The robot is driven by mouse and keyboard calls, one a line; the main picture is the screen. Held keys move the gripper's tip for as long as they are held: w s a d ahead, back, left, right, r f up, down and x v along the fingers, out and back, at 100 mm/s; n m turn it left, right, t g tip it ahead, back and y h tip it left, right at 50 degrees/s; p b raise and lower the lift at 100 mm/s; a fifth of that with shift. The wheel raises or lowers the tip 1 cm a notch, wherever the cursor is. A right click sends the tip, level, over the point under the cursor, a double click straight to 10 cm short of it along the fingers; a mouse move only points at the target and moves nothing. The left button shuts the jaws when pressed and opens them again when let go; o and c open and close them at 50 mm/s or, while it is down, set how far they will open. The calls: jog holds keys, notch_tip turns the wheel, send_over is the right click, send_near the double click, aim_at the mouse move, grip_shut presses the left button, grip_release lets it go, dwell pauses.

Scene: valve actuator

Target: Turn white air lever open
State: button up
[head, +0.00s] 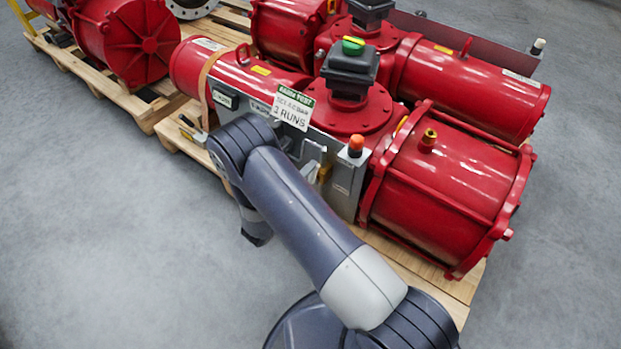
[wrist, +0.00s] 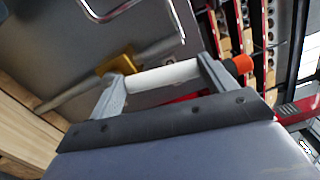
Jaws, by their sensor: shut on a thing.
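The white air lever (wrist: 163,77) shows in the wrist view as a short white bar lying across between the two fingers. My gripper (wrist: 160,80) has one grey finger at each end of the bar and is shut on it. In the head view my gripper is hidden behind my arm. The lever's pivot is not clear in either view. The lever's place is on or near the grey panel (head: 341,192) of the front red actuator (head: 450,185); the head view does not show the lever plainly.
An orange cap (wrist: 240,64) is close to the right finger, and a yellow part (wrist: 119,66) and a metal rod are by the left one. A bent metal handle (wrist: 130,15) is above. The actuators stand on wooden pallets (head: 470,280). The grey floor (head: 90,240) at left is clear.

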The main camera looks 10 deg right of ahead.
jog(key=shift+w+a+n, duration=0.2)
jog(key=shift+a+n, duration=0.05)
jog(key=shift+n, duration=0.25)
jog(key=o, duration=1.4)
jog(key=shift+c, duration=0.2)
jog(key=p+v, duration=0.1)
jog(key=v, duration=1)
jog(key=shift+p, duration=0.4)
jog(key=shift+w+d, duration=0.1)
jog(key=shift+w, duration=0.1)
jog(key=b+x, duration=0.1)
jog(key=x, duration=0.9)
jog(key=shift+w+d+b, duration=0.2)
jog(key=shift+d+b, duration=0.05)
jog(key=shift+b, duration=0.1)
